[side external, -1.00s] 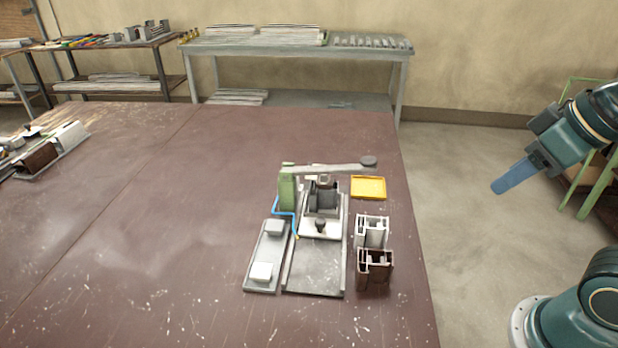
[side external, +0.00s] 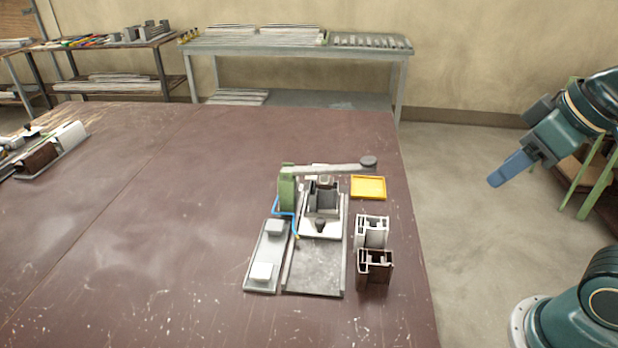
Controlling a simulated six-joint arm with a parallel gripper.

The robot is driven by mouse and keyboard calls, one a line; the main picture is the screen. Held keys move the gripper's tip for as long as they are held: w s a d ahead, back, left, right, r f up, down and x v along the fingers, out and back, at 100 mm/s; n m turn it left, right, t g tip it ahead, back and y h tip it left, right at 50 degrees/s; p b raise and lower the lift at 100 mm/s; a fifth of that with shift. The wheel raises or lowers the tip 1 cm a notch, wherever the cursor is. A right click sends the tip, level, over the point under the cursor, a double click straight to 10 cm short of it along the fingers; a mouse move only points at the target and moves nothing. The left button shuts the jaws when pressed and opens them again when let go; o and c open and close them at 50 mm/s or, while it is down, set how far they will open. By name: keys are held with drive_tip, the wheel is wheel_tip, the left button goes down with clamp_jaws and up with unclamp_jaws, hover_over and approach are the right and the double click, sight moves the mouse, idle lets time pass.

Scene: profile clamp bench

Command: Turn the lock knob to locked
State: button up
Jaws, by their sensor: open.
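A dark grey jaw block (side external: 322,197) sits under the lever. A small dark knob (side external: 320,226) shows on the pale plate in front of the block; its lock setting is too small to read. My gripper (side external: 497,181), with blue fingers, is open and empty. It hangs off the bench's right side, well apart from the fixture.
A yellow tray (side external: 369,187), a white profile piece (side external: 372,231) and a brown profile piece (side external: 375,266) stand right of the fixture. A grey strip with two pale blocks (side external: 265,258) lies to its left. The bench's left middle is clear.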

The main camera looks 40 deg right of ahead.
drive_tip(key=w+r+n+g, duration=0.15)
drive_tip(key=w+n, duration=0.25)
drive_tip(key=w, duration=0.7)
drive_tip(key=w+r+n+g, duration=0.1)
drive_tip(key=w+r+n, duration=0.3)
drive_tip(key=w, duration=0.7)
drive_tip(key=w+d+f+n+g, duration=0.1)
drive_tip(key=w+f+n+g, duration=0.2)
drive_tip(key=w+f+n, duration=0.6)
drive_tip(key=w+f, duration=0.6)
drive_tip(key=w, duration=0.4)
drive_tip(key=shift+d+f+n, duration=0.2)
drive_tip(key=shift+f+n, duration=0.1)
drive_tip(key=shift+w+f, duration=0.1)
drive_tip(key=shift+f, duration=6.8)
drive_tip(key=shift+c, duration=0.5)
